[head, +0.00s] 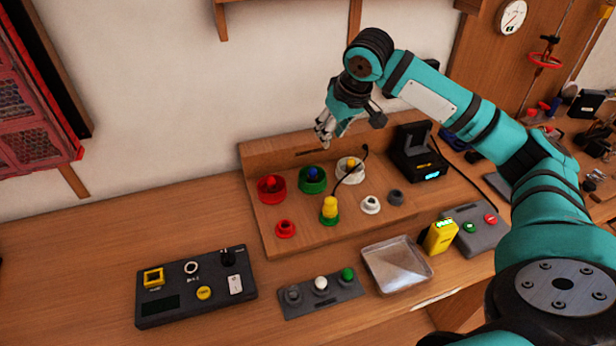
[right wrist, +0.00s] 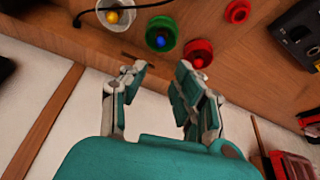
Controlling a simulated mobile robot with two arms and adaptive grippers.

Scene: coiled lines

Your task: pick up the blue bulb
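The blue bulb (head: 313,173) sits upright in a round green holder (head: 313,184) on the wooden board, between a red holder and a white one. In the right wrist view the blue bulb (right wrist: 160,41) shows inside the green holder, beyond the fingertips. My right gripper (head: 328,130) is above and behind the board, near the wall. It also shows in the right wrist view (right wrist: 163,72), with its fingers apart and nothing between them. My left gripper is in neither view.
Beside the blue bulb are a red bulb (head: 270,184) and a yellow bulb in a white holder (head: 350,168) with a dark cable. A yellow-topped piece (head: 330,206) stands in front. A black device (head: 418,155) is right; a metal tray (head: 396,265) lies in front.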

